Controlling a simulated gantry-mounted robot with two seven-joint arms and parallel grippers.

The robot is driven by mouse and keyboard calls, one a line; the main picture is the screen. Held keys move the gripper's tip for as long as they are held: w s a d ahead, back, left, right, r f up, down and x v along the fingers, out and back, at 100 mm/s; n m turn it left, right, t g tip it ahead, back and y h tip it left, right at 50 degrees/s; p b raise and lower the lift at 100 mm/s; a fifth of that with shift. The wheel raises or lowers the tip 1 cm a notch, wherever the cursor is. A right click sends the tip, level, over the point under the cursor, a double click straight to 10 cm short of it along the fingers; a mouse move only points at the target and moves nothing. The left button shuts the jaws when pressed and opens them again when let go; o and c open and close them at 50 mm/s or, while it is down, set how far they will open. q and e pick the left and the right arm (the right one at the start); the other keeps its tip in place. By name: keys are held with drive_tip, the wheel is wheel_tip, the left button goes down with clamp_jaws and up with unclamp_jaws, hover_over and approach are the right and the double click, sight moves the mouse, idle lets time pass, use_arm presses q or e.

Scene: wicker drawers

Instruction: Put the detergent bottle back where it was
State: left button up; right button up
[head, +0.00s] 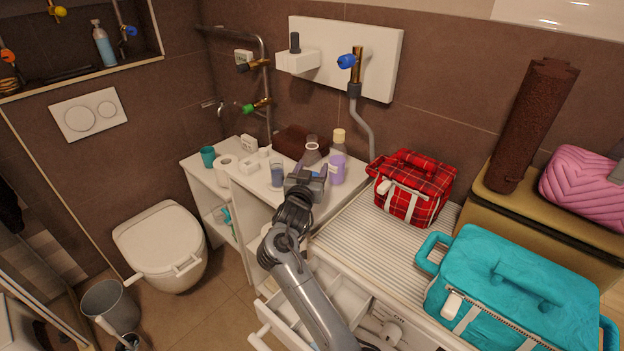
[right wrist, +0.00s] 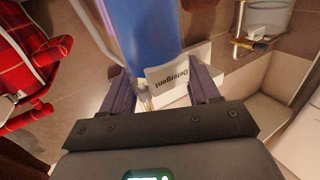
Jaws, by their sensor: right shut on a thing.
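The detergent bottle (right wrist: 145,28), blue with a white "Detergent" label, sits between the fingers of my right gripper in the right wrist view (right wrist: 163,82). In the head view my right gripper (head: 306,177) is shut on it above the white cabinet top (head: 255,186), among other toiletries. The gripper hides much of the bottle there, and I cannot tell whether its base touches the cabinet. My left gripper is not in view.
A white roll (head: 222,166) lies farther left. A red plaid bag (head: 415,186) and a teal bag (head: 515,285) are on the right. An open drawer (head: 352,298) is below.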

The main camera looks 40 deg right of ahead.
wheel_tip(320, 180, down, 2)
drive_tip(key=shift+f+b, duration=0.15)
drive_tip(key=shift+b, duration=0.15)
drive_tip(key=shift+s, duration=0.1)
drive_tip(key=shift+f, duration=0.1)
drive_tip(key=o, duration=1.2)
